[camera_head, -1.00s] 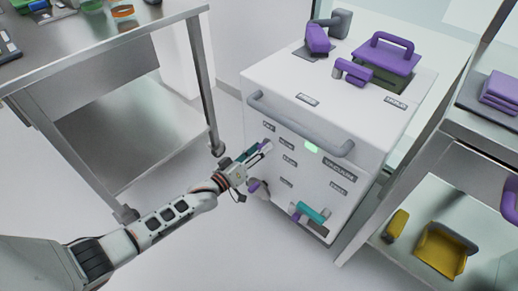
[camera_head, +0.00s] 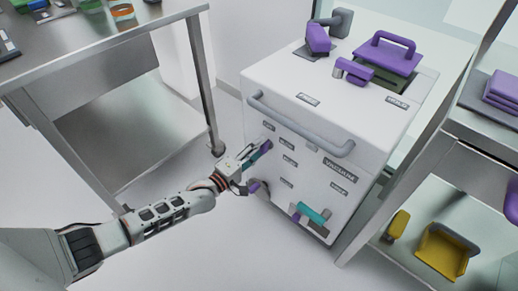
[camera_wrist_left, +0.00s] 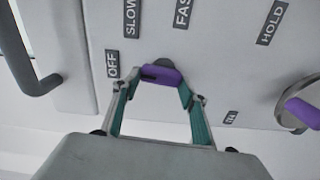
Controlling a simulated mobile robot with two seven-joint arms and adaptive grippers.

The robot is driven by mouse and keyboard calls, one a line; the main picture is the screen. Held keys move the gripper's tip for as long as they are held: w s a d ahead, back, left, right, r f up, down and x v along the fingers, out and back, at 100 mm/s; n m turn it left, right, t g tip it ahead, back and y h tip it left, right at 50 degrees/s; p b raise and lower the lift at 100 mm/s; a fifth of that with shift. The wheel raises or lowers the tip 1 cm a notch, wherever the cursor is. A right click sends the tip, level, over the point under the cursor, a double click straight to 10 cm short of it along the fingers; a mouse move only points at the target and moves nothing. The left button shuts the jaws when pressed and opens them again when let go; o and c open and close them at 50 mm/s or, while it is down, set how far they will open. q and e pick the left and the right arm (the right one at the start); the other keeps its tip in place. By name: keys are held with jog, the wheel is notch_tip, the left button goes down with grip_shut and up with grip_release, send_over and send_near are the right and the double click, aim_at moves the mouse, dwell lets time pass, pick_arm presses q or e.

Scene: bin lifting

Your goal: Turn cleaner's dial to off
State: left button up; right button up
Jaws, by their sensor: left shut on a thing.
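The cleaner (camera_head: 285,88) is a white cabinet with a grey front handle. Its purple dial (camera_head: 266,146) is on the upper left of the front, partly hidden by my left gripper (camera_head: 258,152). In the left wrist view the dial (camera_wrist_left: 160,75) lies between the teal-padded fingers of the gripper (camera_wrist_left: 158,81), which is shut on it. A dark mark on the dial's left end faces the OFF label (camera_wrist_left: 112,63). The SLOW label (camera_wrist_left: 131,18) and FAST label (camera_wrist_left: 182,13) are farther up.
A grey bar handle (camera_head: 300,128) runs just above the dial. A steel table (camera_head: 110,60) stands at left, and a shelf unit (camera_head: 480,140) at right. The floor between table and cleaner is clear.

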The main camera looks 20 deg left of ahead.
pick_arm(q)
jog(key=shift+f+n, duration=0.15)
jog(key=shift+n, duration=0.45)
jog(key=o, duration=1.1)
jog(key=v, duration=1.2)
